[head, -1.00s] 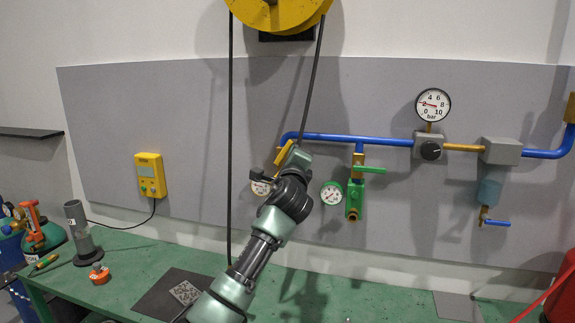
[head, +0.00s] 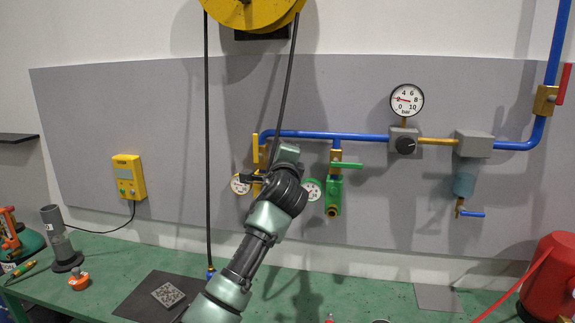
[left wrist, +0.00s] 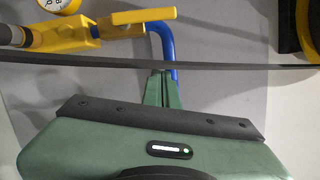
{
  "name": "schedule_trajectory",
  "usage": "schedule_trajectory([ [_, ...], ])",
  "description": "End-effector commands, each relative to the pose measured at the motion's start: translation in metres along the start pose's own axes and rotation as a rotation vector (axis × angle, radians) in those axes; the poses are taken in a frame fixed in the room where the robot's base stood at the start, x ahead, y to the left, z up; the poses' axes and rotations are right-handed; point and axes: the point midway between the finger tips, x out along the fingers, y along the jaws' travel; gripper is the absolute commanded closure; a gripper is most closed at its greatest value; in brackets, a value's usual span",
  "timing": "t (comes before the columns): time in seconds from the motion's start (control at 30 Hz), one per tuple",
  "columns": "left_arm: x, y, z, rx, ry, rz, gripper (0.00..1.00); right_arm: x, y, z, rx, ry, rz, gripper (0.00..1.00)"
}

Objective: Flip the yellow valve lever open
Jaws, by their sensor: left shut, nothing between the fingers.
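The yellow valve lever (head: 255,148) stands upright at the left end of the blue pipe in the head view. My left gripper (head: 287,152) is just right of the lever in the head view and hides part of the valve. In the left wrist view its green fingers (left wrist: 160,88) are shut together and empty, apart from the lever in the picture. My right gripper is out of view.
A black cable (head: 207,150) and a second one (head: 286,85) hang from the yellow pulley (head: 252,10), the second close by my gripper. A green-lever valve (head: 335,185) and a white gauge (head: 312,190) are to the right. The green bench (head: 335,285) lies below.

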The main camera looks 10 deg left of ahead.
Motion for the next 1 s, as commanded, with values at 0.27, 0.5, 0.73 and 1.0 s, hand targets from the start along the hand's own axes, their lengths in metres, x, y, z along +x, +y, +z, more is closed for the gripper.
schedule_trajectory([
  [0.27, -0.042, 0.002, 0.001, 0.001, -0.001, -0.002, 1.00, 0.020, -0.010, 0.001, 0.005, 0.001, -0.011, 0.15],
  [0.5, -0.076, -0.002, 0.001, 0.001, -0.001, -0.001, 1.00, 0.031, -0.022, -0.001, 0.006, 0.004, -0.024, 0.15],
  [0.73, -0.084, -0.004, 0.002, 0.003, -0.002, 0.001, 1.00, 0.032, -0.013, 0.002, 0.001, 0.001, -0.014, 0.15],
  [1.0, -0.084, -0.001, 0.002, -0.002, 0.000, 0.006, 1.00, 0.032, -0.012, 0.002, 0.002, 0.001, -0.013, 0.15],
])
